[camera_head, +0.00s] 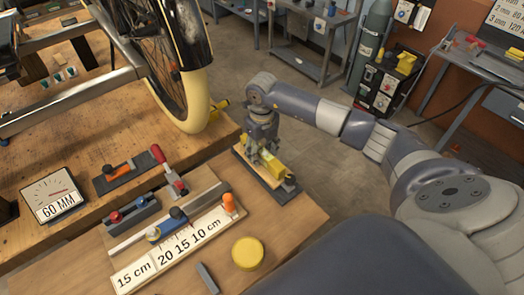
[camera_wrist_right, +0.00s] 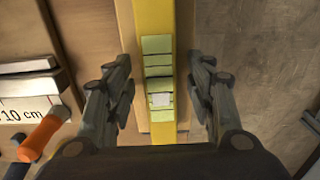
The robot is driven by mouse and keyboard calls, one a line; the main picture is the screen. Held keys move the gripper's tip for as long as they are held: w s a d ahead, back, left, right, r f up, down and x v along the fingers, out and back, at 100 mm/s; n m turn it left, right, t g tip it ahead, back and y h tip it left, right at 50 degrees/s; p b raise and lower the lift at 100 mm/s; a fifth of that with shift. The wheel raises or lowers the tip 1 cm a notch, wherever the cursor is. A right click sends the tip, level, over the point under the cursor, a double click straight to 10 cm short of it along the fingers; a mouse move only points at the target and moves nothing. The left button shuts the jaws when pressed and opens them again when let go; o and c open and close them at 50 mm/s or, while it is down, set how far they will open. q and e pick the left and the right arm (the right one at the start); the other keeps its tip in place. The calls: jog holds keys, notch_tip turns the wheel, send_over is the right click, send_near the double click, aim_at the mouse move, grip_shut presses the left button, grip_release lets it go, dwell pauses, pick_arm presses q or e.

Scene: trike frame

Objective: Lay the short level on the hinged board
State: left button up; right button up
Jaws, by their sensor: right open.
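The short level is a yellow bar (camera_head: 276,167) with a pale green segmented part, which shows in the wrist view (camera_wrist_right: 155,18). It lies along a narrow light wooden board (camera_head: 243,151), seemingly the hinged board, with a dark strip along its edge. In the wrist view the wooden board (camera_wrist_right: 126,30) shows on the left of the bar. My right gripper (camera_head: 268,156) is above the level, and its fingers (camera_wrist_right: 160,95) stand apart on either side of it with visible gaps. The hinge cannot be made out. My left gripper is not in view.
A ruler-marked board (camera_head: 150,262) with sliding pieces lies left of my right gripper. A yellow round lid (camera_head: 248,253) sits in front. A dial marked 60 MM (camera_head: 53,197) and a trike wheel (camera_head: 150,60) are farther left. Floor is open beyond the table edge.

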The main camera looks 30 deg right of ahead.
notch_tip(320, 180, up, 12)
dwell(0.4)
jog(key=shift+f, duration=0.1)
dwell(0.4)
